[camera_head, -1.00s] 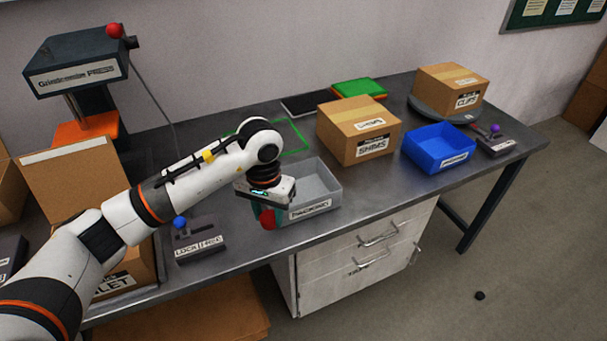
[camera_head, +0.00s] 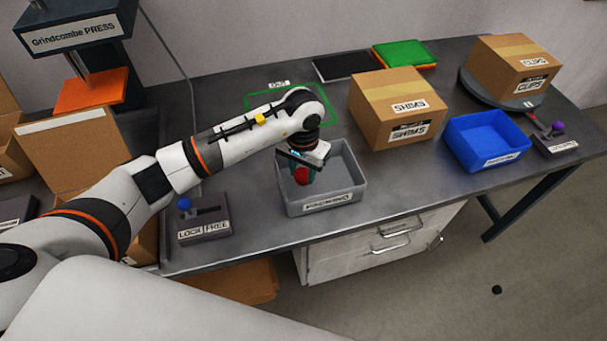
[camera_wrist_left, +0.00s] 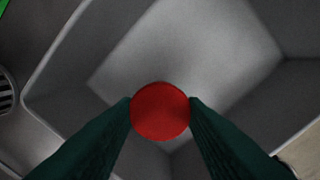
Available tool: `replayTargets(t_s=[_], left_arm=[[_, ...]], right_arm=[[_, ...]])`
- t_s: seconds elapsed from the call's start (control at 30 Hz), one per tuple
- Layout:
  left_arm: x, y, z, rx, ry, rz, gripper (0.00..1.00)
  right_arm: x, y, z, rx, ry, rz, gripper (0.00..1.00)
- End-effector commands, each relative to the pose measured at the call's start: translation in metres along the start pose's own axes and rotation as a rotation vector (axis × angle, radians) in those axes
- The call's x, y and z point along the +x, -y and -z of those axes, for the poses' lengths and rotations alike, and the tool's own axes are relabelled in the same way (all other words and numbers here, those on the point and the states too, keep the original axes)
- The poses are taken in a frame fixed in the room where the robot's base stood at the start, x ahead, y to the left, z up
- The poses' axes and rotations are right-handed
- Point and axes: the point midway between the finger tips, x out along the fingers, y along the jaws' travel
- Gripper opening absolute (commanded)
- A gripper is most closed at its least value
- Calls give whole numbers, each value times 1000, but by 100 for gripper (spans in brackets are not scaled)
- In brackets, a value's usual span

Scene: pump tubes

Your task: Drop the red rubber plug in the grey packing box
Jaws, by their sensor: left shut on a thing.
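The red rubber plug (camera_head: 302,176) is between the fingers of my left gripper (camera_head: 303,170), which is shut on it. In the left wrist view the plug (camera_wrist_left: 160,111) is a round red disc held between the two dark green fingertips (camera_wrist_left: 160,115). The grey packing box (camera_head: 345,198) is an open tray on the table, with a white label on its front. The plug and fingertips are over the box's left part, with the box floor visible beyond them in the left wrist view (camera_wrist_left: 190,55). The plug's exact height is hard to tell. My right gripper is not in view.
A SHIMS carton (camera_head: 395,108) stands right of the box, with a blue bin (camera_head: 490,140) beyond it. A lever block labelled LOCK and FREE (camera_head: 204,227) is at the left. A green outline (camera_head: 262,98) marks bare table behind the box.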

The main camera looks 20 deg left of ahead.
Motion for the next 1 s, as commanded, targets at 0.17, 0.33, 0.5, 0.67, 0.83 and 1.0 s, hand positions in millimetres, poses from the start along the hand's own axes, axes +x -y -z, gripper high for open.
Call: replayTargets(t_s=[0.17, 0.33, 0.5, 0.67, 0.83, 1.0], left_arm=[[25, 1, 1, -1, -5, 1, 16], [31, 0, 0, 1, -1, 0, 16], [33, 0, 0, 1, -1, 0, 16], [34, 0, 1, 1, -1, 0, 49], [34, 0, 1, 1, -1, 0, 59], [33, 0, 1, 1, -2, 0, 59]], right_arm=[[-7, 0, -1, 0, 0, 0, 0], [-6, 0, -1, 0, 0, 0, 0], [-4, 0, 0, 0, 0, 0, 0], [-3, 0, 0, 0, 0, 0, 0], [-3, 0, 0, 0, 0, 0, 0], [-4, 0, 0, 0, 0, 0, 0]])
